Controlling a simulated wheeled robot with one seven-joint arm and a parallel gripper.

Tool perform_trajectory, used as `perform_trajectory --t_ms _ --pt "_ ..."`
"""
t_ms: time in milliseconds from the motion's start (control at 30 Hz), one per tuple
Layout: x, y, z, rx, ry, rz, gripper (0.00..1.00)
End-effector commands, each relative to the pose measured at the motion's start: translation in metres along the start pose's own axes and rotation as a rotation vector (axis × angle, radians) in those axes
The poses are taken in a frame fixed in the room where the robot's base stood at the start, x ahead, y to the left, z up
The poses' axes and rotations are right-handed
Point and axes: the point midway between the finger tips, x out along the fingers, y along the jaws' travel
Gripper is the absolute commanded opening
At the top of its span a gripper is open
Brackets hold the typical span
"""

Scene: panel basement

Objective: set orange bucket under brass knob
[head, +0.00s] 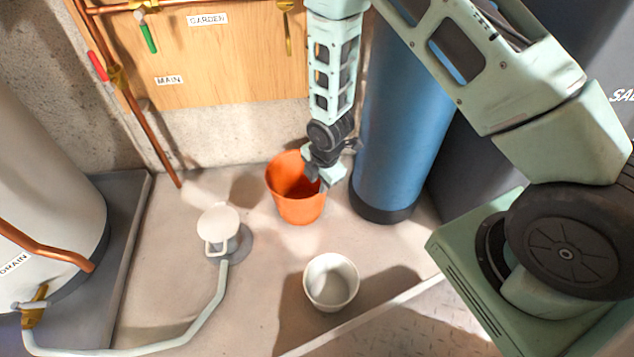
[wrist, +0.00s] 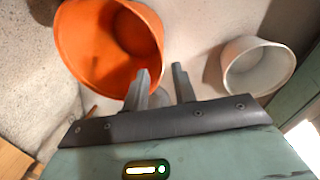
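The orange bucket (head: 288,205) stands upright on the floor below the wooden panel. It also shows at upper left in the wrist view (wrist: 85,50). My gripper (head: 322,182) is low at the bucket's right rim. In the wrist view its fingers (wrist: 162,88) are apart with nothing seen held between them. One finger overlaps the bucket's rim and the other is outside; I cannot tell whether they touch it. A brass fitting (head: 288,28) hangs at the panel's top, right of the GARDEN label. Another brass fitting (head: 37,305) is beside the DRAIN label.
A white bucket (head: 331,284) stands on the floor in front; it shows at right in the wrist view (wrist: 258,68). A blue cylinder (head: 398,130) stands right of the orange bucket. A pale pipe (head: 195,325) runs along the floor to a white funnel-like piece (head: 218,225).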

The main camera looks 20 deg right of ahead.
Motion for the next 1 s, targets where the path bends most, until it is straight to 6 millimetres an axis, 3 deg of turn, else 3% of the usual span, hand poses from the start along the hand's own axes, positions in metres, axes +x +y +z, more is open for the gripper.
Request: perform_trajectory --t_ms 167,267,367,467,667,800,1000 --pt "-0.018 0.001 -0.002 0.009 0.002 0.001 0.27" --pt "-0.037 0.005 -0.013 0.068 0.010 0.000 0.27" --pt "-0.076 0.009 -0.037 0.191 0.029 -0.008 0.27" --pt "-0.127 0.005 -0.067 0.351 0.049 -0.030 0.27" --pt "-0.225 -0.034 -0.117 0.659 0.059 -0.094 0.27" --pt "-0.283 -0.078 -0.140 0.854 0.037 -0.133 0.27" --pt "-0.332 -0.135 -0.152 1.063 -0.016 -0.159 0.27"
